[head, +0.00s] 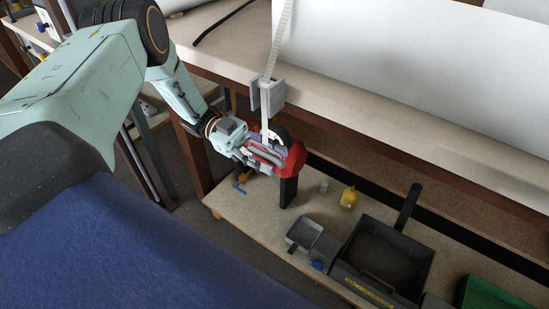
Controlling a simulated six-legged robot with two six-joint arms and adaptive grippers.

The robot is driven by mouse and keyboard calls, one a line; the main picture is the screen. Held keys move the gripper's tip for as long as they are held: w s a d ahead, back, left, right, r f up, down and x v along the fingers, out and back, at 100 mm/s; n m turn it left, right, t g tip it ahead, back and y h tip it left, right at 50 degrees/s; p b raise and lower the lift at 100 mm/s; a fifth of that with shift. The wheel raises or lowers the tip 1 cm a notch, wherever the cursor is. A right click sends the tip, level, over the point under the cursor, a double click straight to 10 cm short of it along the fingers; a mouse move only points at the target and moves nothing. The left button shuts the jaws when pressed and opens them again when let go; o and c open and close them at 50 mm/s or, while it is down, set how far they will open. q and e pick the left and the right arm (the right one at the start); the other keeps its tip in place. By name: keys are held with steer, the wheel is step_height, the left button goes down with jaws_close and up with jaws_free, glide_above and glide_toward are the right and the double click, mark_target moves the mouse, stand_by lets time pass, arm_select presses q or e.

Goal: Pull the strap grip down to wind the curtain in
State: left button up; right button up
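The pale strap (276,50) hangs down past the edge of the upper bench and through a grey bracket (279,93). Its lower end meets my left gripper (281,156), which is below the bench edge. Grey, purple-grey, red and black parts crowd together there. I cannot separate the strap grip from the gripper's fingers, nor tell whether they are shut on it. The white curtain (420,60) lies as a broad sheet over the bench at the upper right. My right gripper is not in view.
The upper bench (345,98) overhangs a lower shelf (270,215). On the shelf stand a yellow bottle (348,198), a small grey tray (304,235), a dark pan-like container (385,258) with a handle, and a green bin (490,295). A wooden leg (192,155) stands left of the gripper.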

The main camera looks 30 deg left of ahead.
arm_select(q)
steer(key=shift+d, duration=0.65)
jaws_close()
stand_by(0.4)
